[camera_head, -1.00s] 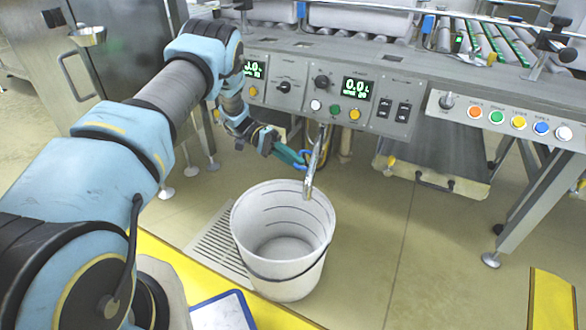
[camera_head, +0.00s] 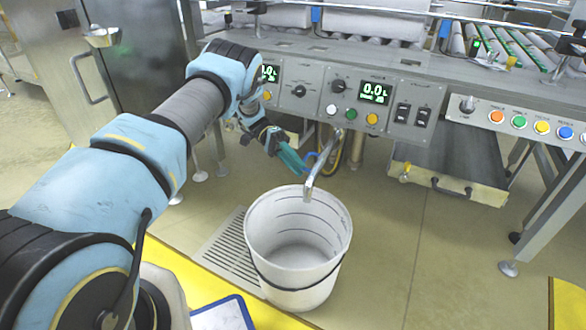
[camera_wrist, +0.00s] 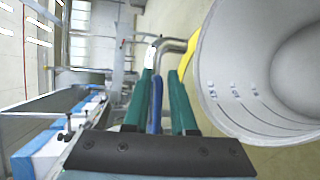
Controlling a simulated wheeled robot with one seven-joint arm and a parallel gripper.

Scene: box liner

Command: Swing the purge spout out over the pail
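The purge spout (camera_head: 319,170) is a bent metal pipe under the console front. In the head view its lower end overlaps the far inside of the white pail (camera_head: 262,250); how squarely it lies over the opening is hard to tell. A blue handle (camera_head: 311,157) sits on the spout's left side. My gripper (camera_head: 296,162) has green fingers beside the spout. In the wrist view the blue handle (camera_wrist: 155,108) lies between the fingers (camera_wrist: 160,85), close to the left one, with a narrow gap at the right one. The spout's bend (camera_wrist: 170,45) shows beyond the fingertips, and the pail (camera_wrist: 225,90) fills the right.
The console (camera_head: 345,95) with displays and buttons stands above the spout. A floor grate (camera_head: 228,250) lies left of the pail. A lower tray (camera_head: 450,165) with a handle is at right. A clipboard (camera_head: 222,316) lies at the front on a yellow surface.

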